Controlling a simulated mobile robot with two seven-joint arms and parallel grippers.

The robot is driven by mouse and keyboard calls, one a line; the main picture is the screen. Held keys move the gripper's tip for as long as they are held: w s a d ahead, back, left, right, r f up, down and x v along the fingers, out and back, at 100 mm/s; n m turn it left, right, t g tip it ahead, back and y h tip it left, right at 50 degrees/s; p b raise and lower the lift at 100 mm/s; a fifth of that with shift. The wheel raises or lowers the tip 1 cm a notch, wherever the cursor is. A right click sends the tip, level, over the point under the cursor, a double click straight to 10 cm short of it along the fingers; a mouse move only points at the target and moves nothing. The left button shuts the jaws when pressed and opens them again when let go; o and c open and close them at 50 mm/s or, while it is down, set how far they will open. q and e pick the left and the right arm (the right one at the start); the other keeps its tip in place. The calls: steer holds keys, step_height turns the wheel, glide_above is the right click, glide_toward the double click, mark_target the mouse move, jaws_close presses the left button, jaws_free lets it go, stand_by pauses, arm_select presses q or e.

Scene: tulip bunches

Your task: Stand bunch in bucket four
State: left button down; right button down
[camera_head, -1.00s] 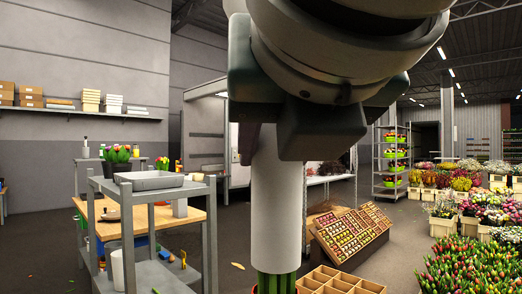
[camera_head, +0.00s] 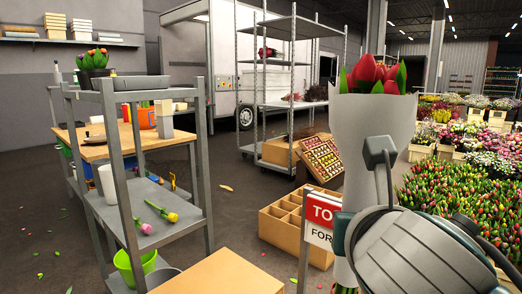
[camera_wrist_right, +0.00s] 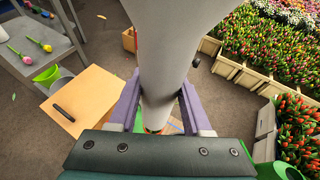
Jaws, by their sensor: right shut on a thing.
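The bunch (camera_head: 373,135) is red tulips in a pale paper wrap, upright, heads up, at right of centre in the head view. My right gripper (camera_wrist_right: 158,108) is shut on its wrap; the wrap (camera_wrist_right: 175,45) fills the middle of the wrist view. My right wrist partly hides its lower part in the head view. I cannot tell which bucket is number four. My left gripper is not in view.
A grey cart (camera_head: 117,167) with loose flowers stands left. A cardboard box top (camera_head: 222,276), a divided wooden crate (camera_head: 287,225) and a red-and-white sign (camera_head: 322,222) stand ahead. A metal rack (camera_head: 292,90) is behind. Crates of tulips (camera_head: 465,205) fill the right.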

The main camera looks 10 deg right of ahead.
steer(key=s+d+f, duration=0.2)
steer(key=s+f, duration=0.1)
steer(key=f, duration=0.2)
steer(key=s+d+f+b, duration=0.1)
steer(key=s+d+f, duration=0.2)
steer(key=f, duration=0.2)
steer(key=shift+s+d+f, duration=0.35)
steer(key=shift+s, duration=0.05)
step_height(320, 180, down, 21)
steer(key=b, duration=1.7)
steer(key=shift+b, duration=0.3)
steer(key=shift+f, duration=0.3)
steer(key=shift+f+b, duration=0.4)
steer(key=shift+b, duration=0.1)
jaws_free()
